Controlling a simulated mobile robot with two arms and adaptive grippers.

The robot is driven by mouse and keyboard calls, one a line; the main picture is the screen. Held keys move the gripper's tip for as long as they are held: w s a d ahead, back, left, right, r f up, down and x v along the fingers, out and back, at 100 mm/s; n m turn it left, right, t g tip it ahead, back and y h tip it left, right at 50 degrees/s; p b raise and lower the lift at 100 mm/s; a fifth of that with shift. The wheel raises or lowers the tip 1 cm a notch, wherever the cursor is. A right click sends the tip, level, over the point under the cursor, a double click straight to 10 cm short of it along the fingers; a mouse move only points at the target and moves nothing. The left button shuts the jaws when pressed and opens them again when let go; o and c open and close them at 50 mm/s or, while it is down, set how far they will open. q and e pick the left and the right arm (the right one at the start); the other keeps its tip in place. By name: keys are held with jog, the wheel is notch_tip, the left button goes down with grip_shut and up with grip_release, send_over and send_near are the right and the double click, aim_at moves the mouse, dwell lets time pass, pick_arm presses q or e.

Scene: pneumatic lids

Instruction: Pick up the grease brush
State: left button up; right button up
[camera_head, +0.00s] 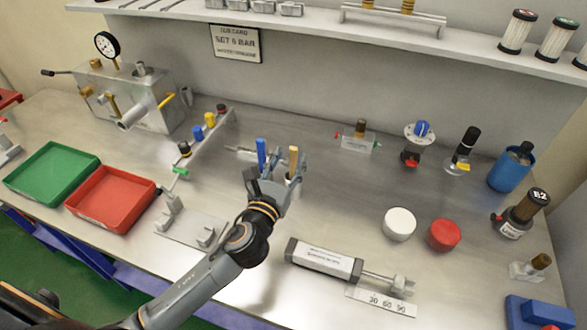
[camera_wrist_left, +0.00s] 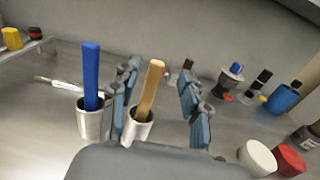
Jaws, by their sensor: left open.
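A wooden handle (camera_wrist_left: 151,85) stands tilted in a metal cup (camera_wrist_left: 136,132); it also shows in the head view (camera_head: 293,155). A blue handle (camera_wrist_left: 91,75) stands in a second metal cup (camera_wrist_left: 93,122) to its left, and it shows in the head view (camera_head: 261,151). The lower ends of both are hidden in the cups, so I cannot tell which is the grease brush. My left gripper (camera_head: 274,178) is open. In the left wrist view its fingers (camera_wrist_left: 158,92) appear on either side of the wooden handle; contact is not visible. My right gripper is not in view.
A thin tool (camera_wrist_left: 58,83) lies behind the cups. A valve rail (camera_head: 205,142) stands to the left, beside red (camera_head: 112,197) and green (camera_head: 50,173) trays. A cylinder (camera_head: 322,260) lies in front. White (camera_head: 400,223) and red (camera_head: 444,235) lids lie to the right.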

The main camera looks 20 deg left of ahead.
aim_at(293, 153)
pick_arm(q)
jog(key=w, duration=0.3)
jog(key=w+p, duration=0.1)
jog(key=shift+w+f, duration=0.3)
jog(key=shift+f, duration=0.1)
jog(key=shift+s+a, duration=0.1)
jog(key=shift+c, duration=0.2)
grip_shut()
